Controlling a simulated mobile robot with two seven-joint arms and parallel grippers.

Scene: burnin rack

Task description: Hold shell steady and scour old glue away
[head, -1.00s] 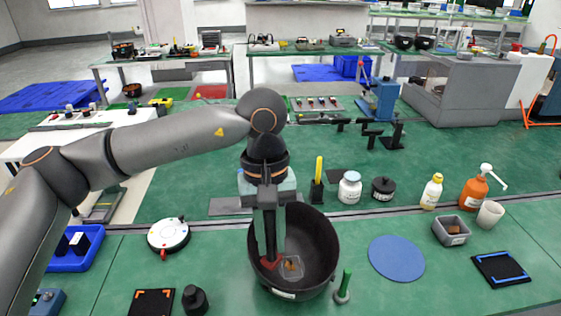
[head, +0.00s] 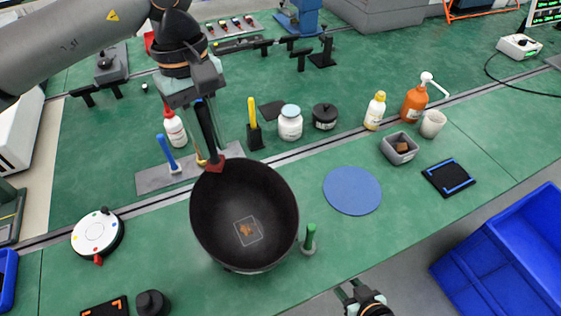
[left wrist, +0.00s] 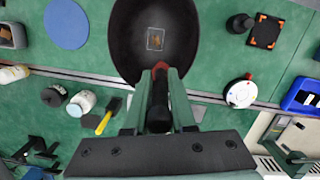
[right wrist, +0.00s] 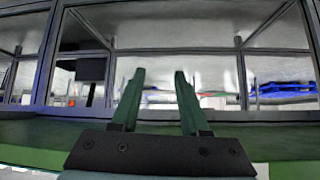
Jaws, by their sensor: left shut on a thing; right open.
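The shell, a round black bowl (head: 262,200), stands on the green bench. A pale outlined patch with orange-brown glue (head: 247,231) marks its floor; the patch also shows in the left wrist view (left wrist: 155,39). I cannot tell whether the tip touches the rim. In the left wrist view, the dark handle (left wrist: 158,108) lies between the fingers. My right gripper (head: 360,294) is open and empty, off the bench's front edge; its fingers show apart in the right wrist view (right wrist: 158,100).
A blue round mat (head: 352,190), grey bin (head: 399,149) and several bottles lie to the right. A white turntable (head: 97,234) is left. A yellow-handled tool (head: 253,125) stands behind. Blue crates (head: 510,260) are front right.

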